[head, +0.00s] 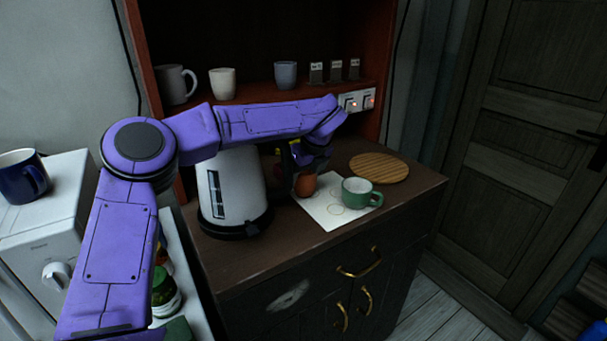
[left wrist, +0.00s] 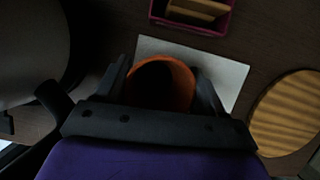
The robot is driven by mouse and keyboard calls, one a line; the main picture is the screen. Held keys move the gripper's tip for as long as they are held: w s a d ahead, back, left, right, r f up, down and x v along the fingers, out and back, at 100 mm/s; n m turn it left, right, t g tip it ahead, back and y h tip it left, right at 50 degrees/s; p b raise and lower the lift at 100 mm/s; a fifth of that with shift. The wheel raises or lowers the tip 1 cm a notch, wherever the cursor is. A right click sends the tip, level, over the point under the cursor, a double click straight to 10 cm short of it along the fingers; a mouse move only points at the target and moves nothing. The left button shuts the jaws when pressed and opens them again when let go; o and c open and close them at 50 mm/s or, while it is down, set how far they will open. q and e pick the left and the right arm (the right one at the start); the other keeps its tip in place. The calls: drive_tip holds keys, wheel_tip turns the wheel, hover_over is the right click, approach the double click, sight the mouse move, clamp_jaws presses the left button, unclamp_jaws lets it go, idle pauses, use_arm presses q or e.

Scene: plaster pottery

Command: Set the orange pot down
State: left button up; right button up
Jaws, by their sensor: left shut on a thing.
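The orange pot (head: 306,185) is small and stands over or on the white sheet (head: 326,217) on the dark cabinet top, left of the green mug. In the left wrist view the orange pot (left wrist: 160,82) shows its round open rim between the fingers. My left gripper (head: 300,172) is shut on the pot, with a finger on each side of it; it also shows in the left wrist view (left wrist: 162,92). Whether the pot's base touches the sheet cannot be told. My right gripper is not in view.
A green mug (head: 357,193) stands on the sheet beside the pot. A round wooden board (head: 379,167) lies behind it. A white kettle (head: 232,188) stands to the left. A magenta box (left wrist: 220,22) shows in the left wrist view. The cabinet's front edge is clear.

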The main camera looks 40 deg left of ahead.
use_arm(q)
drive_tip(key=o, duration=1.3)
drive_tip(key=shift+f, duration=0.1)
drive_tip(key=v, duration=1.2)
drive_tip(key=shift+b, duration=0.4)
drive_tip(key=shift+r, duration=0.25)
